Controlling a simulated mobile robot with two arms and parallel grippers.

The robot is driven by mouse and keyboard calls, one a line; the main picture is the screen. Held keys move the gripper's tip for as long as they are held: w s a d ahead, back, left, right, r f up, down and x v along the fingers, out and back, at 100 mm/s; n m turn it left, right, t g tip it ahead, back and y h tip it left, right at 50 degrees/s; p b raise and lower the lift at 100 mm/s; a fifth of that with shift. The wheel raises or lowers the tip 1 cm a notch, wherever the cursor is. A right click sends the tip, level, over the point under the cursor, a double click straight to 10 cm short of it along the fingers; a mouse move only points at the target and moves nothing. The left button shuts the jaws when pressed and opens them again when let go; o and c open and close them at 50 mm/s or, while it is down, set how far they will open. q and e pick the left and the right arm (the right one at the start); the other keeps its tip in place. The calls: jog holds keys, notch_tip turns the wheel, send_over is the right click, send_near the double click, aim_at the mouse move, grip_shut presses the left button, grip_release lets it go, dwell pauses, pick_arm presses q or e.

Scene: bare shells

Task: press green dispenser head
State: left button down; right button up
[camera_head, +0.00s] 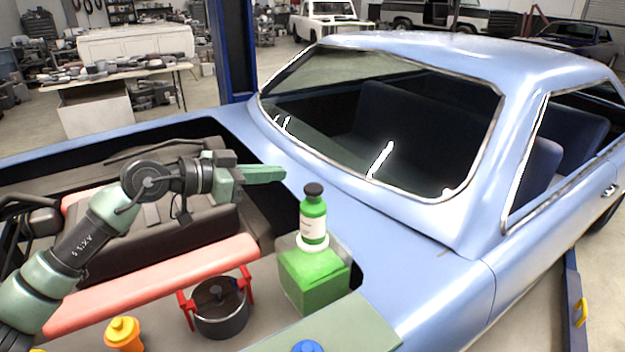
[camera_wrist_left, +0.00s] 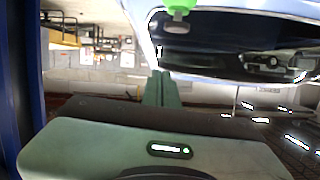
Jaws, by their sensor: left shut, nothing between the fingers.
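A green bottle (camera_head: 314,219) with a black head (camera_head: 314,189) and a pale label stands upright on a white ring on top of a green box (camera_head: 312,278). My left gripper (camera_head: 283,174) is shut and empty. In the head view its green fingers point right, to the left of the black head and slightly above it in the picture, apart from it. In the left wrist view my left gripper's fingers (camera_wrist_left: 161,88) are together in the middle. A green piece with a white end (camera_wrist_left: 180,8) shows at the top edge there, cut off. My right gripper is out of view.
A dark pot (camera_head: 221,312) with red handles stands left of the green box. A yellow-orange container (camera_head: 124,335) and a blue top (camera_head: 307,347) are at the lower edge. A long red bar (camera_head: 150,288) lies behind them. The blue car body (camera_head: 420,270) borders the right.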

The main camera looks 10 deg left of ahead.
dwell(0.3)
pick_arm(q)
jog(key=p, duration=0.4)
send_over(313, 189)
jog(key=s, duration=0.2)
notch_tip(313, 189, down, 2)
notch_tip(313, 189, down, 4)
jog(key=shift+d+r, duration=0.1)
jog(key=shift+f, duration=0.35)
jog(key=shift+w, duration=0.1)
jog(key=shift+f, duration=0.1)
